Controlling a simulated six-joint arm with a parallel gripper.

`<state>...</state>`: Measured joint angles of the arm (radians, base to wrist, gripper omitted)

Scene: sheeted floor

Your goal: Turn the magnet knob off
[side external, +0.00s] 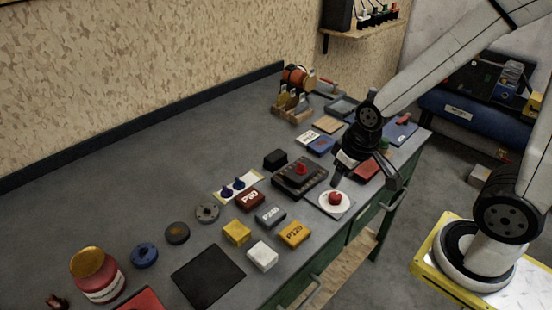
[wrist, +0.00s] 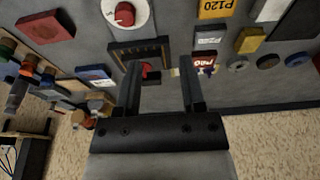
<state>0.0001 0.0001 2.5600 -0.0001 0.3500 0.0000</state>
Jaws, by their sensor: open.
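Two red knobs stand close together on the bench, and I cannot tell for sure which is the magnet knob. One red knob (side external: 300,169) sits on a dark block (side external: 313,181); in the wrist view it shows partly hidden just beyond my left finger. The other red knob (side external: 335,198) is on a white round dial on a light plate; it also shows at the top of the wrist view (wrist: 124,14). My gripper (side external: 366,184) is open and empty, pointing down above the bench, right of the dark block. Its two fingers (wrist: 160,68) are wide apart.
Labelled blocks, including a yellow P120 block (side external: 294,234) and a grey block (side external: 270,216), lie left of the dial. A red block (side external: 366,170) lies behind my gripper. A black square mat (side external: 208,276) lies near the front. Spools and wooden racks (side external: 292,104) stand at the back.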

